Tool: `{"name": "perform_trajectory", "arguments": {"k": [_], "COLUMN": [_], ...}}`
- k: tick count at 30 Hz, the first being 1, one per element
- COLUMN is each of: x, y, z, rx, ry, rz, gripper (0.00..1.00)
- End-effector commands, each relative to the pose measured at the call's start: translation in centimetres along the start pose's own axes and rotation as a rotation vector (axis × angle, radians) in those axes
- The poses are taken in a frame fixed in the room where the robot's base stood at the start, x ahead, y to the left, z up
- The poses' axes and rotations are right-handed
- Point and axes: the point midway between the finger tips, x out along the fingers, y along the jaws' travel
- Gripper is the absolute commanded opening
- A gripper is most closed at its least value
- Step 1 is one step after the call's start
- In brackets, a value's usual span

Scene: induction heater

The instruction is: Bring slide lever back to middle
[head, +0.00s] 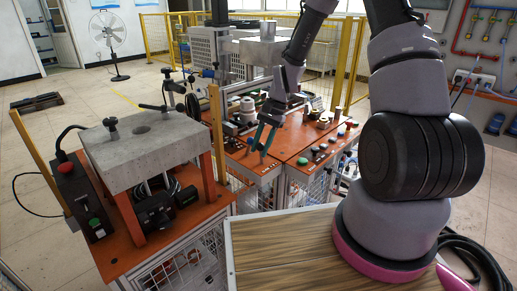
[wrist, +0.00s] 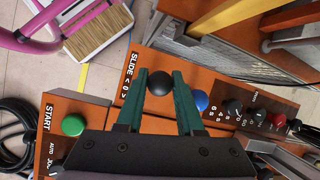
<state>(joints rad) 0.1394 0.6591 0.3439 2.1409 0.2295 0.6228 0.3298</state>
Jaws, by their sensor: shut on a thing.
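The slide lever's black ball knob (wrist: 160,84) is in the middle of the wrist view, on an orange panel (wrist: 131,92) beside the printed word SLIDE. My gripper (wrist: 160,82) has its two green fingers on either side of the knob and is shut on it. In the head view my gripper (head: 259,140) points down at the front of the orange machine top (head: 240,160). The knob is too small and too hidden by the fingers to make out there. The lever's stem is hidden under the knob, so I cannot tell its exact position along its travel.
In the wrist view a blue button (wrist: 201,101) and several small dark and red knobs (wrist: 233,107) sit right of the fingers. A green START button (wrist: 73,125) is on the left. A grey block on a stand (head: 150,145) is left in the head view.

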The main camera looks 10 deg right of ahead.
Motion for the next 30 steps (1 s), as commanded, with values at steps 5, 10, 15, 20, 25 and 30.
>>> {"name": "perform_trajectory", "arguments": {"k": [5, 10, 15, 20, 25, 30], "x": [-0.3, -0.42, -0.45, -0.45, -0.44, -0.42], "y": [0.01, 0.06, 0.08, 0.09, 0.09, 0.12], "z": [-0.58, -0.74, -0.84, -0.83, -0.83, -0.81], "rx": [0.007, 0.009, 0.008, 0.008, 0.008, 0.008], "ry": [-0.067, -0.106, -0.118, -0.118, -0.118, -0.118], "rz": [-0.022, -0.031, -0.034, -0.034, -0.034, -0.033], "gripper": [0.0, 0.0, 0.0, 0.0, 0.44, 0.66]}}
